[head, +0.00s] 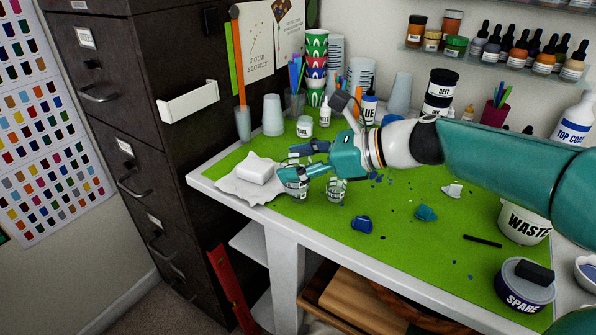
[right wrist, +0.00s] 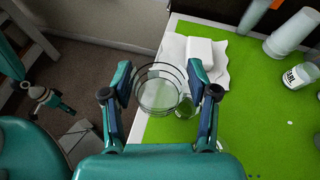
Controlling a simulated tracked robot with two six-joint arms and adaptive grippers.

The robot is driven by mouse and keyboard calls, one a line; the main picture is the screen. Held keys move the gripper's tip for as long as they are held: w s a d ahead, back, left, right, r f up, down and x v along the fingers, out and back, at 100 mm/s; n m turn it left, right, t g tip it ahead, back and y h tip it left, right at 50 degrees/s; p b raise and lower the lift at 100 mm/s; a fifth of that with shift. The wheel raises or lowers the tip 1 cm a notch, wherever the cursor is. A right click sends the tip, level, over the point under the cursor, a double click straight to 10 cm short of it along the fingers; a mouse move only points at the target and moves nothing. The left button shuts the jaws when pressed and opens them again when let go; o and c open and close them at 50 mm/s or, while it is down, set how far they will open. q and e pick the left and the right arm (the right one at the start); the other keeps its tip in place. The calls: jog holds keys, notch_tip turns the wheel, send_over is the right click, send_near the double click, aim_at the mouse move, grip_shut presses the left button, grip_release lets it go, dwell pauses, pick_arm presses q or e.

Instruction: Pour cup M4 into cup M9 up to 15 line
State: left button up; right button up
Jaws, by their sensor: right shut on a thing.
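My right gripper (head: 287,163) is shut on a clear cup with dark ring lines (right wrist: 158,92). It holds this cup above the left part of the green mat. In the head view the held cup (head: 297,188) shows partly below the near finger. Another clear cup with a dark printed label (head: 336,190) stands on the mat just right of it. In the right wrist view a smaller clear cup (right wrist: 186,107) shows beside the held one. The labels are too small to read. A left-side gripper (right wrist: 50,101) shows small in the right wrist view, its jaws unclear.
A white block (head: 254,170) lies on a crumpled white cloth (head: 238,190) left of the cups. A WASTE tub (head: 523,222) and a SPARE tin (head: 524,287) stand at the right. Bottles and stacked cups line the back. Blue and teal bits dot the mat.

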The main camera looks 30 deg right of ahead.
aim_at(302, 156)
jog(key=shift+d+r+p, duration=0.1)
jog(key=shift+r+p, duration=0.05)
jog(key=shift+p, duration=0.35)
jog(key=m+p, duration=0.1)
jog(key=p, duration=0.2)
jog(key=d+r+m+g+p, duration=0.1)
jog(key=p, duration=0.2)
jog(key=shift+w+g+y+p, duration=0.25)
jog(key=shift+g+y+p, duration=0.05)
jog(key=shift+y+p, duration=0.1)
jog(key=m+g+p, duration=0.1)
jog(key=p, duration=0.2)
jog(key=m+g+y+p, duration=0.1)
jog(key=m+p, duration=0.1)
jog(key=p, duration=0.2)
jog(key=w+m+g+y+p, duration=0.1)
jog(key=p, duration=0.2)
jog(key=shift+w+d+f+m, duration=0.1)
jog(key=shift+d+f+m, duration=0.2)
jog(key=shift+d, duration=0.1)
jog(key=shift+f, duration=0.4)
jog(key=shift+w+m+g+y+p, duration=0.1)
jog(key=shift+m+g+y+p, duration=0.25)
jog(key=shift+p, duration=0.9)
jog(key=shift+w+d+f+m+g+y+p, duration=0.15)
jog(key=shift+f+m+g+y+p, duration=0.25)
jog(key=shift+p, duration=1.25)
jog(key=shift+p, duration=0.6)
